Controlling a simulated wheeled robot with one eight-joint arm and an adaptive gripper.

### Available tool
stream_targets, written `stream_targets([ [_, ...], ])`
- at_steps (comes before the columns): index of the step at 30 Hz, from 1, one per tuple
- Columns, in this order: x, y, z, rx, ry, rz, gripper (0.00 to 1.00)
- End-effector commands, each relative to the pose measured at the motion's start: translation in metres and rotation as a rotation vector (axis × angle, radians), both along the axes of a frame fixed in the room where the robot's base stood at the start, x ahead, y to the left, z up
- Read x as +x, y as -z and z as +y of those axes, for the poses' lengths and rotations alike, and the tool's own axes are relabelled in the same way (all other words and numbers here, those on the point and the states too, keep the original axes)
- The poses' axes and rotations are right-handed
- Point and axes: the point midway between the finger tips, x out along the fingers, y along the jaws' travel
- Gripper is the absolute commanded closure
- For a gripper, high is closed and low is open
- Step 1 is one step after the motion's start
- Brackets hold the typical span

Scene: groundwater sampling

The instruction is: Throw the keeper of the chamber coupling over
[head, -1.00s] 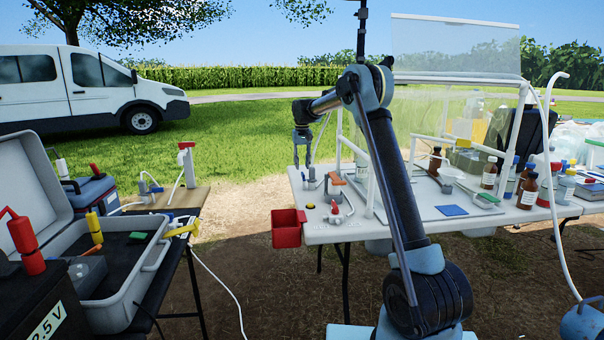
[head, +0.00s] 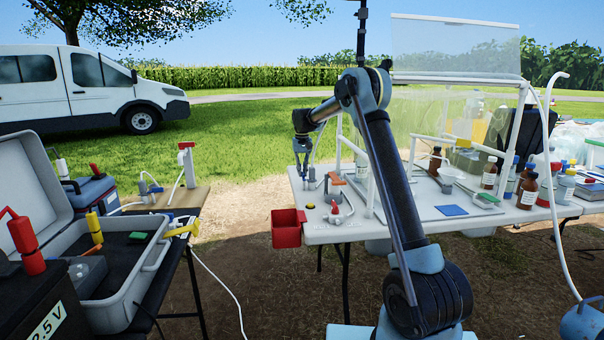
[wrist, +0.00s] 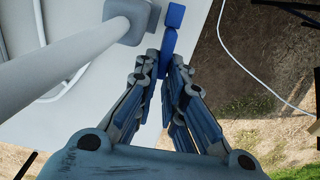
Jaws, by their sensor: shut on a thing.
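In the wrist view a blue jointed lever (wrist: 170,42), which I take for the keeper, stands at the edge of the white table. My gripper (wrist: 166,68) is shut on its lower end, a finger on each side. The part between the fingers is partly hidden. In the head view my gripper (head: 304,172) points down at the table's left end. A small grey and blue fitting (head: 311,181), seemingly the coupling, is just below it. At this size I cannot tell the keeper's exact angle there.
A white post (wrist: 85,55) crosses close by on the left in the wrist view. An orange-handled valve (head: 335,179) and a red knob (head: 334,207) stand right of my gripper. A red bin (head: 287,229) hangs on the table's front. Open grass lies behind.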

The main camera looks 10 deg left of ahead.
Motion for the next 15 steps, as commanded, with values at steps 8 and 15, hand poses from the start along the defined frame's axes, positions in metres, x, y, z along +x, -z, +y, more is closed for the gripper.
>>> stream_targets([
  [8, -0.0006, -0.0002, 0.002, 0.0, -0.043, 0.0, 1.0],
  [15, -0.0033, -0.0003, 0.0086, -0.001, -0.185, 0.0, 1.0],
])
